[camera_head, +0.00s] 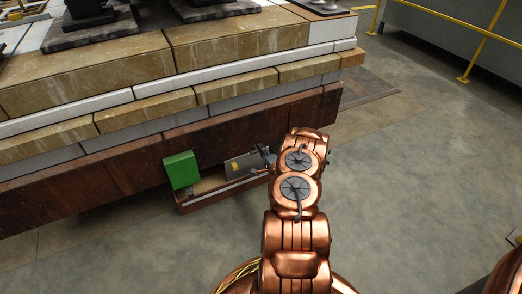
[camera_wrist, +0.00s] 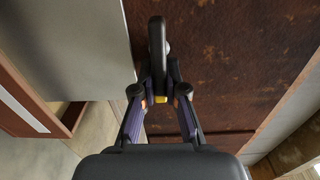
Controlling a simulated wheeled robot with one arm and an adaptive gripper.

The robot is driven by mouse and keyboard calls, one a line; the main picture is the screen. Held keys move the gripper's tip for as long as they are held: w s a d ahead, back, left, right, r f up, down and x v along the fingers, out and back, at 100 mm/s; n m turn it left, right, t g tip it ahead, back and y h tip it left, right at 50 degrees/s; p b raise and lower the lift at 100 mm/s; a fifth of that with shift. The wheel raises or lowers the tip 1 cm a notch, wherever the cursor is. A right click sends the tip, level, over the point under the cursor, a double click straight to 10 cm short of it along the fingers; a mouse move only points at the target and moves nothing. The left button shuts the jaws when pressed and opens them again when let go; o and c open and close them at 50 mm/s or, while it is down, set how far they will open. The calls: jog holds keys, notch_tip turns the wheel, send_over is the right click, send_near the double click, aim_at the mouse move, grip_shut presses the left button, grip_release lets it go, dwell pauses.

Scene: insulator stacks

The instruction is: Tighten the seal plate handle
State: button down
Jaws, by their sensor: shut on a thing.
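The dark seal plate handle (camera_wrist: 157,45) stands upright in the upper middle of the wrist view, in front of a rusty brown surface. My gripper (camera_wrist: 160,82) has its two fingers closed in around the lower part of this handle. In the head view my gripper (camera_head: 268,157) is small and partly hidden by my copper arm, at the right end of a grey plate or box (camera_head: 240,166). A grey panel (camera_wrist: 80,45) fills the upper left of the wrist view. How tight the handle is cannot be told.
A green block (camera_head: 181,170) stands left of the grey plate on a low brown tray (camera_head: 200,202). Above is a large stack of tan and white blocks (camera_head: 120,72) with a rusty lower beam (camera_head: 90,185). Open concrete floor (camera_head: 420,150) lies to the right, with a yellow railing (camera_head: 487,45) beyond.

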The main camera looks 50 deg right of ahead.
jog(key=shift+w+a, duration=0.1)
jog(key=shift+a, duration=0.05)
jog(key=c, duration=1.2)
grip_release()
jog(key=shift+s, duration=0.2)
jog(key=v, duration=1.1)
jog(key=shift+s, duration=0.35)
